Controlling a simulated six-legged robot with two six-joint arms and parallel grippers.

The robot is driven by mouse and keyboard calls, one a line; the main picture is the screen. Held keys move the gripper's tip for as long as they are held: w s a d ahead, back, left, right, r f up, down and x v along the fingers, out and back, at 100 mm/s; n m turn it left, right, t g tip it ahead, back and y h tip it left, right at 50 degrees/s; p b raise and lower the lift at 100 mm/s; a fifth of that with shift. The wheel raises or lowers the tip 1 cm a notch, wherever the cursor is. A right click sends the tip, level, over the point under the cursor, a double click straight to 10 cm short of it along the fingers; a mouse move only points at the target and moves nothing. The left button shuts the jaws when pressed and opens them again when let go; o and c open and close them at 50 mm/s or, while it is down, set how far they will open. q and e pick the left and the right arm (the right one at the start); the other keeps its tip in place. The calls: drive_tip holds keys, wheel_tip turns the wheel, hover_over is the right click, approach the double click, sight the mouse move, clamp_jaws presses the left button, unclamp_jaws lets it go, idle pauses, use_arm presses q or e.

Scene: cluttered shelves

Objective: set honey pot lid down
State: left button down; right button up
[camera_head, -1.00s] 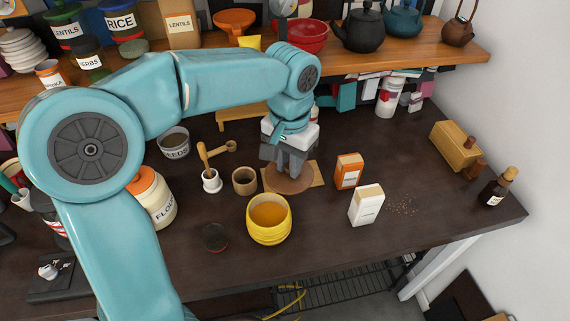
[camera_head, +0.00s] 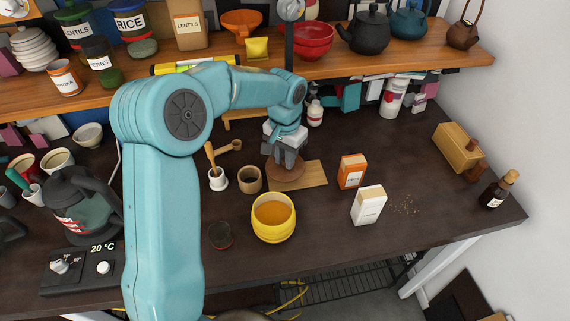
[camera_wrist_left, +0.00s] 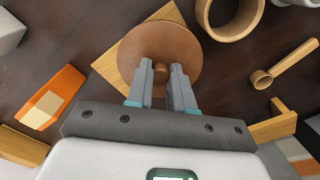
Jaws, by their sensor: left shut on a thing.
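The honey pot lid (camera_head: 284,181) is a brown wooden disc with a small knob. My left gripper (camera_head: 289,160) points down and is shut on this knob. In the left wrist view the lid (camera_wrist_left: 186,49) lies beyond the fingertips (camera_wrist_left: 161,72), with the knob between them. The lid overlaps a thin wooden board (camera_head: 313,174); I cannot tell whether it touches it. The yellow honey pot (camera_head: 273,230) stands open in front of the lid, showing amber contents. My right gripper is not in view.
A wooden cup (camera_head: 250,181) and a white mortar with pestle (camera_head: 218,181) stand left of the lid. An orange box (camera_head: 351,172) and a white box (camera_head: 368,206) stand to the right. A shelf (camera_head: 400,60) spans the back. The counter's front right is mostly clear.

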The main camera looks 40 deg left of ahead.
use_arm(q)
drive_tip(key=shift+f, duration=1.55)
drive_tip(key=shift+f, duration=0.15)
drive_tip(key=c, duration=1)
unclamp_jaws()
wheel_tip(320, 180, up, 12)
drive_tip(key=shift+f, duration=0.1)
drive_tip(key=shift+r, duration=0.35)
drive_tip(key=shift+s+f, duration=0.1)
